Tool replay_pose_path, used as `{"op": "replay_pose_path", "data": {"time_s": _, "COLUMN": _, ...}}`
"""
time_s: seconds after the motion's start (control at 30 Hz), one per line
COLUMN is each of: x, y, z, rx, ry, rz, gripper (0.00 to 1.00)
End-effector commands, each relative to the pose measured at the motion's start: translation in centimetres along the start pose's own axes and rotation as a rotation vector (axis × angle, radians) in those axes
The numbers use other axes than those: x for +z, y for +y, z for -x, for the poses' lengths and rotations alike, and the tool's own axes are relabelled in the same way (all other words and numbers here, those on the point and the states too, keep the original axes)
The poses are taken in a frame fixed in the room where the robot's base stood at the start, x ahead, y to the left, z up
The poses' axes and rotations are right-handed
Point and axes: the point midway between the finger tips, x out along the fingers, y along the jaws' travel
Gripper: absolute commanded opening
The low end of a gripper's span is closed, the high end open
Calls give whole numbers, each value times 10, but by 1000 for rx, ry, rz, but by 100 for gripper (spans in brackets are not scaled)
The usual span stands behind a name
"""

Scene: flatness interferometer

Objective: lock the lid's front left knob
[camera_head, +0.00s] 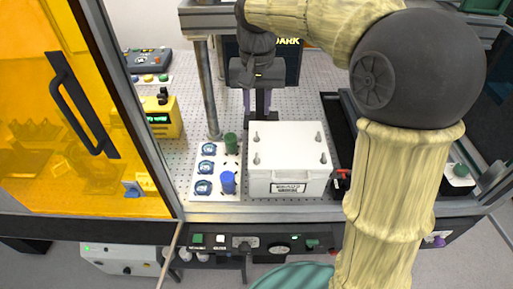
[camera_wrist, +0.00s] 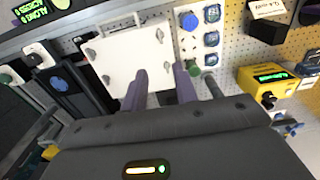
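A white box with a white lid (camera_head: 288,143) stands on the perforated table, with small grey knobs standing near the lid's corners. The front left knob (camera_head: 257,160) is upright above the box's front face; I cannot tell its locked state. The front right knob (camera_head: 322,158) and back left knob (camera_head: 256,138) also show. My gripper (camera_head: 257,108) points down near the lid's back left corner, apart from the front left knob. In the wrist view my gripper (camera_wrist: 161,70) is open and empty, its two purple fingers apart over the lid (camera_wrist: 118,55).
Left of the box, a white board (camera_head: 217,172) holds blue badges, a green cap (camera_head: 231,143) and a blue cap (camera_head: 228,182). A metal post (camera_head: 206,90) stands behind it. A dark rail lies right of the box. An orange panel (camera_head: 80,130) closes the left side.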

Motion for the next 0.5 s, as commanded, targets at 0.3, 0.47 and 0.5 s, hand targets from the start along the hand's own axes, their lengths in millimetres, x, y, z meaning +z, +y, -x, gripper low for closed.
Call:
{"op": "replay_pose_path", "data": {"time_s": 0.3, "x": 0, "y": -2, "z": 3, "rx": 2, "ry": -5, "rz": -2, "gripper": 29}}
{"op": "replay_pose_path", "data": {"time_s": 0.47, "x": 0, "y": -1, "z": -1, "rx": 2, "ry": -6, "rz": -2, "gripper": 29}}
{"op": "replay_pose_path", "data": {"time_s": 0.5, "x": 0, "y": -1, "z": -4, "rx": 2, "ry": -6, "rz": -2, "gripper": 29}}
